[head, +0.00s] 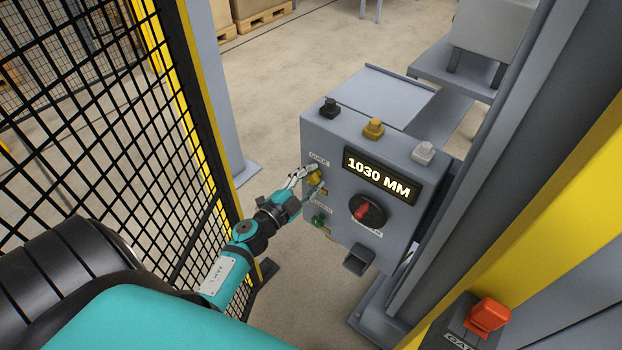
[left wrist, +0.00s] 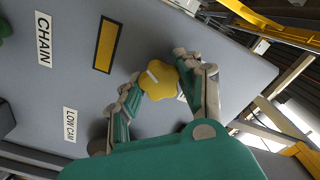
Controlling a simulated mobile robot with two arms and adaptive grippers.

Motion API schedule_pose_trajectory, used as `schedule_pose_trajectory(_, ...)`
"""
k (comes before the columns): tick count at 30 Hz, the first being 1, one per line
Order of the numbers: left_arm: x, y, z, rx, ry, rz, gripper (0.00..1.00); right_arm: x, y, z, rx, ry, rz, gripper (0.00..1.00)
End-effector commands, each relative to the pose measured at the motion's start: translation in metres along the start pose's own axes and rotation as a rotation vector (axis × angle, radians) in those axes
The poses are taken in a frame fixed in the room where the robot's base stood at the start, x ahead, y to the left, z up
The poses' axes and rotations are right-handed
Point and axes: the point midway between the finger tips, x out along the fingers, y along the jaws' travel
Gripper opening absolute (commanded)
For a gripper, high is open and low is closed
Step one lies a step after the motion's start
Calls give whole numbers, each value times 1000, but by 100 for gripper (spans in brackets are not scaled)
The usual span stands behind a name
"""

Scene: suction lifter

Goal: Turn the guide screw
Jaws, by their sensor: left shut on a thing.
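The guide screw is a yellow lobed knob (head: 314,177) on the left part of the grey control box's front, just under a small label. It also shows in the left wrist view (left wrist: 158,82), with a pale mark across its face. My left gripper (head: 307,184) reaches in from the lower left and is shut on the knob. In the left wrist view the two fingers (left wrist: 158,76) lie on opposite sides of it. The fingers hide part of the knob's rim. My right gripper is in neither view.
The grey box (head: 337,210) carries a display reading 1030 MM (head: 380,176), a red rotary switch (head: 364,211), a green knob (head: 319,221) and several top buttons. A black mesh fence (head: 110,130) stands left. A yellow-and-grey column with a red switch (head: 488,314) is at right.

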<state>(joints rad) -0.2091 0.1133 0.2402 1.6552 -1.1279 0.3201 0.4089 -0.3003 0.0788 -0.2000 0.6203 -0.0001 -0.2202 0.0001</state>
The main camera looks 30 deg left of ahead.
Motion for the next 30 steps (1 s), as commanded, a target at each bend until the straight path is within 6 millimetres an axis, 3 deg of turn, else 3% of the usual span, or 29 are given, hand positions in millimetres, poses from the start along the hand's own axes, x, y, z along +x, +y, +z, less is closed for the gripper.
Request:
schedule_pose_trajectory(15,-1,3,1,441,0,3,3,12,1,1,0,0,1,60)
schedule_pose_trajectory(30,-1,3,1,616,0,4,3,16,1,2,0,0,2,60)
